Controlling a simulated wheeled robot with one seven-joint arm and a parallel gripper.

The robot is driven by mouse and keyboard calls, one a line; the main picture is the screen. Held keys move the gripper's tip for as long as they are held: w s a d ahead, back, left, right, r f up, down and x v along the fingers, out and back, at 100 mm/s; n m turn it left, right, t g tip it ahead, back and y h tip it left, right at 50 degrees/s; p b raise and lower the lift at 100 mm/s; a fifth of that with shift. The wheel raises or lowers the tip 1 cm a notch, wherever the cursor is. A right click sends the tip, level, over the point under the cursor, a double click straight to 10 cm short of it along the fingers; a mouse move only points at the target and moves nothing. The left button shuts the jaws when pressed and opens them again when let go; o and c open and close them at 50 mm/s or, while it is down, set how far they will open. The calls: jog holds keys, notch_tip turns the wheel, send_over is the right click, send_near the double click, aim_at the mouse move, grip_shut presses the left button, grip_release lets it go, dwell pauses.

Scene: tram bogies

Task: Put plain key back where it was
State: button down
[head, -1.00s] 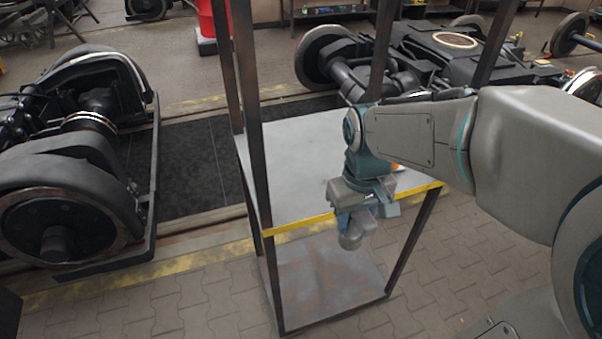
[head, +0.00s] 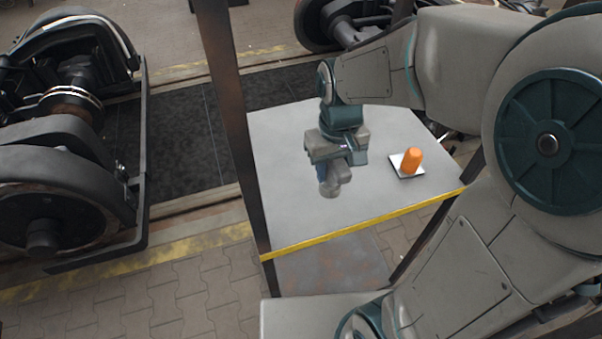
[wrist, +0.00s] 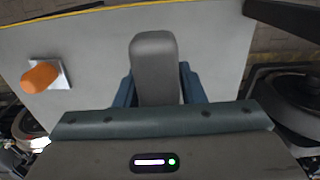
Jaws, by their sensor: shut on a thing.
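My gripper (head: 326,170) is shut on a grey, round-ended piece (head: 332,182), which looks like the plain key. In the wrist view the same grey piece (wrist: 153,65) sits between the blue fingers (wrist: 190,84). It is over the grey top of the rack (head: 290,205), left of an orange peg (head: 412,160). The peg stands on a small pale square plate (head: 402,170). In the wrist view, the orange peg (wrist: 40,76) is at the left. I cannot tell the gap between the held piece and the surface.
A dark rusty post (head: 228,120) rises at the rack's left corner. A yellow strip (head: 365,223) marks its near edge. The rack top around the held piece looks clear. A tram bogie (head: 65,150) stands at the left on the floor.

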aim_at(342, 160)
jog(key=shift+w+a+f+p, duration=0.3)
jog(key=shift+w+a+f, duration=0.6)
jog(key=shift+f, duration=0.55)
jog(key=shift+w+a+f+p, duration=0.25)
jog(key=shift+w+a+f, duration=0.35)
jog(key=shift+a+f, duration=0.7)
jog(key=shift+w+a+f+p, duration=0.3)
jog(key=shift+w+a+f, duration=0.5)
jog(key=shift+f, duration=0.75)
jog(key=shift+f, duration=0.1)
jog(key=shift+f, duration=0.15)
jog(key=c, duration=0.9)
grip_release()
jog(key=shift+r, duration=0.2)
